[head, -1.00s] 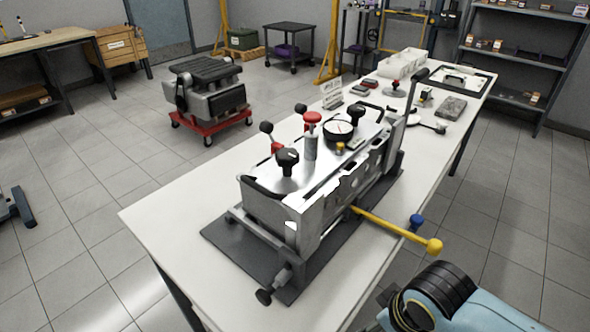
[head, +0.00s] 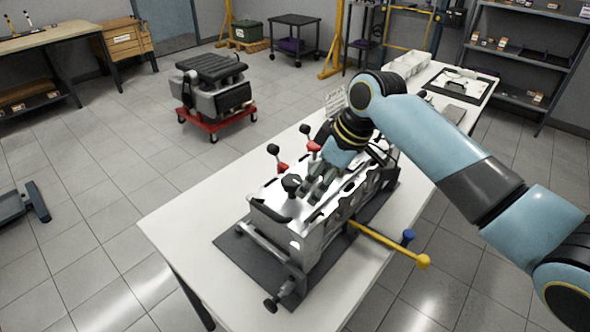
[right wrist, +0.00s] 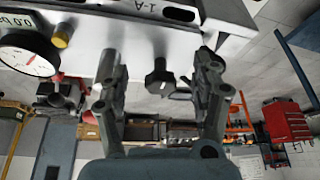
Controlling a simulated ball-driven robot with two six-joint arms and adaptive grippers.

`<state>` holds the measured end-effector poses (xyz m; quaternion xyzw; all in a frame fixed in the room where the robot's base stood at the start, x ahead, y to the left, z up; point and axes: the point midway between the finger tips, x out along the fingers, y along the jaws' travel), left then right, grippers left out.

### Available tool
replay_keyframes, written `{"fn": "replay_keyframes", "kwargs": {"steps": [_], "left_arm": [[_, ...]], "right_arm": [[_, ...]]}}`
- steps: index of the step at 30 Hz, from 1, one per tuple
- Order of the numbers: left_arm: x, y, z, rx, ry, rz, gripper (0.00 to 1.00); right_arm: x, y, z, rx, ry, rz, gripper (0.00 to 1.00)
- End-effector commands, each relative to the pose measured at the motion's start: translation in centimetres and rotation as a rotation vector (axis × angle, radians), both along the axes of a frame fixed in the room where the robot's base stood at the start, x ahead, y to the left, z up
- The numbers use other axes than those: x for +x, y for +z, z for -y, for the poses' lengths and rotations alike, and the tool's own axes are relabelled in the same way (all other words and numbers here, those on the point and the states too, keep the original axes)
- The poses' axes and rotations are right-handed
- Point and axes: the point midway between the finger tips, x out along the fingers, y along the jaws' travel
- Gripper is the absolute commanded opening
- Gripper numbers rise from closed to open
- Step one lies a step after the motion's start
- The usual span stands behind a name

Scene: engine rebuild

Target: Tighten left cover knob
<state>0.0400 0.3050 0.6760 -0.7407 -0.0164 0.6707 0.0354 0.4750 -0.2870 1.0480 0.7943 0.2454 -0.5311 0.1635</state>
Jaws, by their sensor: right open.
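The silver engine block (head: 305,225) with its bright cover stands on a dark mat on the white table. The left cover knob (head: 291,184) is black and sits upright near the cover's left end. My right gripper (head: 316,186) reaches down over the cover, just right of this knob, with its fingers open. In the right wrist view the black knob (right wrist: 160,78) shows between the two spread fingers (right wrist: 160,66), with a gap on each side. My right wrist and forearm hide the gauge and the other cover knob in the head view. My left gripper is out of view.
Black-topped levers with red parts (head: 282,168) rise along the cover's far side. A round gauge (right wrist: 28,52) and a yellow cap (right wrist: 62,35) are left of the fingers in the wrist view. A yellow-ended bar (head: 423,261) sticks out over the table's right edge.

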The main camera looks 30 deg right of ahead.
Motion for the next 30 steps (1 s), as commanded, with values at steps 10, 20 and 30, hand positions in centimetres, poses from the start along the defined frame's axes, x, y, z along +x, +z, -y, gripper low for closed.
{"fn": "replay_keyframes", "kwargs": {"steps": [10, 20, 30], "left_arm": [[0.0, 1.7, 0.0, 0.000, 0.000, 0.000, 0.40], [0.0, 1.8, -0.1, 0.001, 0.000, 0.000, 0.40], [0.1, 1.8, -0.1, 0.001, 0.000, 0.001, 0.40]], "right_arm": [[4.0, -0.5, -2.8, -0.001, -0.002, -0.003, 0.65], [4.2, -1.2, -2.8, -0.002, -0.001, 0.001, 0.65], [4.2, -1.2, -2.8, -0.001, -0.002, 0.001, 0.25]]}}
